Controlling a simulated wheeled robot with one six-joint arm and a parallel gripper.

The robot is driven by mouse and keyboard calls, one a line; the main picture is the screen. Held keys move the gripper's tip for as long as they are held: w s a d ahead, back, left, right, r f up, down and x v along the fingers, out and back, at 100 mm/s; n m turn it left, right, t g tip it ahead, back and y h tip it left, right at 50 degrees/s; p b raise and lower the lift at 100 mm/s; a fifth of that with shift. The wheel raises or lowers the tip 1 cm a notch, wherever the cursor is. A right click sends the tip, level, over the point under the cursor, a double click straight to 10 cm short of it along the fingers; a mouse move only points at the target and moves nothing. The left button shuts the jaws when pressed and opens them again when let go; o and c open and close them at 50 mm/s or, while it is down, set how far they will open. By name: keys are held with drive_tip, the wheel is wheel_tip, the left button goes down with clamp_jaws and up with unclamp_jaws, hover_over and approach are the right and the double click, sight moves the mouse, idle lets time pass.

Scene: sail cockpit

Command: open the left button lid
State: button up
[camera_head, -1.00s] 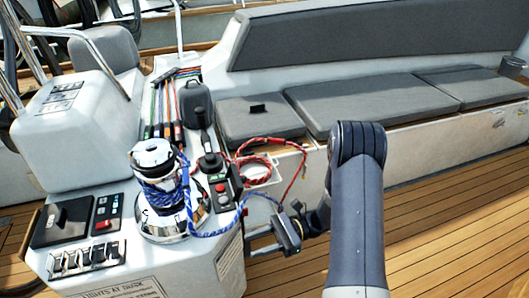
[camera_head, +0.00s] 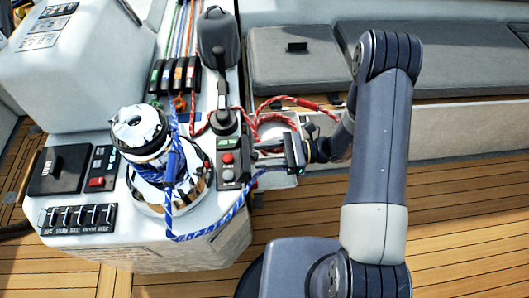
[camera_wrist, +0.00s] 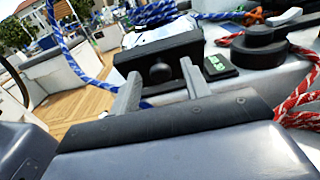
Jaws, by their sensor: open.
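A small dark button panel (camera_head: 228,166) with a green label and a red button stands beside the chrome winch in the head view. My gripper (camera_head: 268,160) comes in from the right, close to that panel, with its jaws apart. A green-labelled plate (camera_wrist: 217,66) lies right of the block. I cannot tell whether the fingers touch the block, or which part is the left button lid.
The winch (camera_head: 143,140) carries blue rope (camera_head: 205,228), which loops below my gripper. Red rope (camera_head: 275,118) lies just behind it. A black lever (camera_head: 222,95) rises behind the panel. The wooden deck (camera_head: 460,220) on the right is clear.

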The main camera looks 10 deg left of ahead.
drive_tip(key=shift+a, duration=0.1)
drive_tip(key=shift+c, duration=0.5)
clamp_jaws()
